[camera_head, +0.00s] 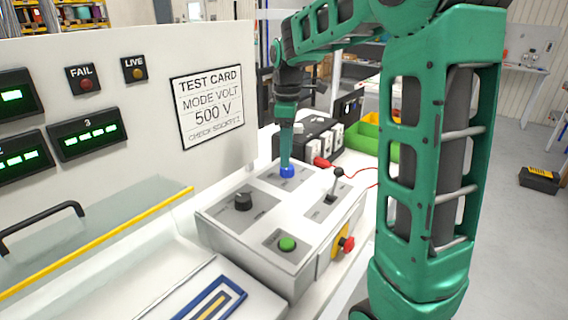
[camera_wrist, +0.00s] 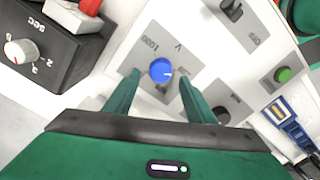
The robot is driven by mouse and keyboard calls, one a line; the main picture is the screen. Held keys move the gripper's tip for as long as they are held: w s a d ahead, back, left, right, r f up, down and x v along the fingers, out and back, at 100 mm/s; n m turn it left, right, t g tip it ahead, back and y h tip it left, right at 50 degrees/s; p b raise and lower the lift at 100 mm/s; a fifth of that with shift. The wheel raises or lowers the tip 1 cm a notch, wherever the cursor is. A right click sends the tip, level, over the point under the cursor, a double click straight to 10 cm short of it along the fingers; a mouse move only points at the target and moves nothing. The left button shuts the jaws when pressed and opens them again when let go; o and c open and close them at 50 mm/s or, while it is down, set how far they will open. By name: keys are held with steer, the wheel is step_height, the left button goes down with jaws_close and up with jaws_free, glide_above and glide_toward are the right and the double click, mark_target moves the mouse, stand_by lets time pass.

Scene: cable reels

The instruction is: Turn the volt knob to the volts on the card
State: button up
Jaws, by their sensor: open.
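The test card (camera_head: 212,103) hangs on the white panel and reads MODE VOLT, 500 V; its small bottom line is hard to read. The blue volt knob (camera_head: 287,172) is on a grey plate on top of the white control box (camera_head: 225,221). In the wrist view the blue knob (camera_wrist: 161,70) has a white mark pointing right, with "V" and "1000" printed near it; other scale marks are hidden or too small. My gripper (camera_head: 286,160) points down at the knob. In the wrist view its open fingers (camera_wrist: 160,79) stand on either side of the knob, with visible gaps.
The box also carries a black knob (camera_head: 243,201), a lever switch (camera_head: 336,184), a green button (camera_head: 287,244) and a red button (camera_head: 347,244) on its side. A yellow-edged clear guard (camera_head: 100,240) is at left.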

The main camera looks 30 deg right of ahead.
mark_target(287, 170)
steer(key=shift+f, duration=2)
steer(key=c, duration=1)
steer(key=shift+c, duration=0.2)
